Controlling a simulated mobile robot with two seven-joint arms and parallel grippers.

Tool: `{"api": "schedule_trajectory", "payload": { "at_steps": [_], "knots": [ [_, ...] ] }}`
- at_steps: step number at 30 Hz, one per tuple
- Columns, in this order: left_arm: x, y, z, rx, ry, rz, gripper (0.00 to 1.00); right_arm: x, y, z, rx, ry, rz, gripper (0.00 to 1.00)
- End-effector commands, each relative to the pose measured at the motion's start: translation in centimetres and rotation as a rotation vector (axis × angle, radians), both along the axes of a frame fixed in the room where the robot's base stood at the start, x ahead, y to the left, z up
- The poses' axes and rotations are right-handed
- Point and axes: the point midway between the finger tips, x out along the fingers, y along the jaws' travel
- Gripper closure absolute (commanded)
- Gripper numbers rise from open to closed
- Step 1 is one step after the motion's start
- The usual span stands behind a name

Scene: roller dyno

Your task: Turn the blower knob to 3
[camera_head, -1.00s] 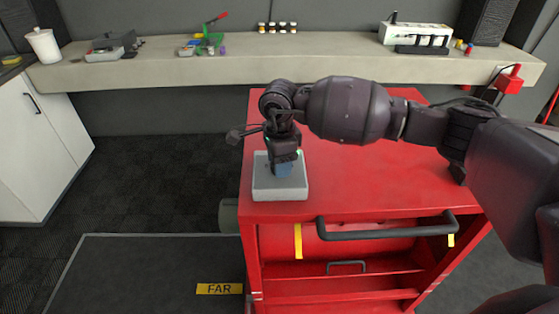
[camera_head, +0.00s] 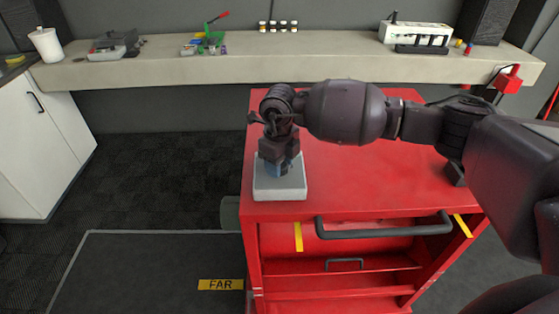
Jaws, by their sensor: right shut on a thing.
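A light grey box (camera_head: 280,191) sits on the near left corner of the red cart top, with a blue knob (camera_head: 283,170) on it. My right gripper (camera_head: 281,167) points down over the box and is shut on the knob. The gripper and wrist hide most of the knob, and I cannot read any setting marks on the box. My left gripper is not in view.
The red cart (camera_head: 400,180) has a clear top to the right under my right arm, and a dark handle (camera_head: 385,228) in front. A long shelf (camera_head: 290,58) with tools and bottles runs along the back wall. A yellow FAR label (camera_head: 221,284) is on the floor at left.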

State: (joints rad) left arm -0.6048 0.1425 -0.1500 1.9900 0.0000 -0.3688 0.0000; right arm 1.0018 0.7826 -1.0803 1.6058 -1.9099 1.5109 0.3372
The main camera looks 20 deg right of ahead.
Motion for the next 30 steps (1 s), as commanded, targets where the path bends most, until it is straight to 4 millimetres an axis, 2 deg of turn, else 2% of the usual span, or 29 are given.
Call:
{"api": "schedule_trajectory", "payload": {
  "at_steps": [13, 30],
  "knots": [
    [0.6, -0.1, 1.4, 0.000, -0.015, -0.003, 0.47, 0.0, 0.0, 0.1, 0.000, -0.001, -0.280, 0.80],
    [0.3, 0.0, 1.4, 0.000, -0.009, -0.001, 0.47, 0.0, 0.0, 0.0, 0.000, -0.001, -0.346, 0.80]
  ]
}}
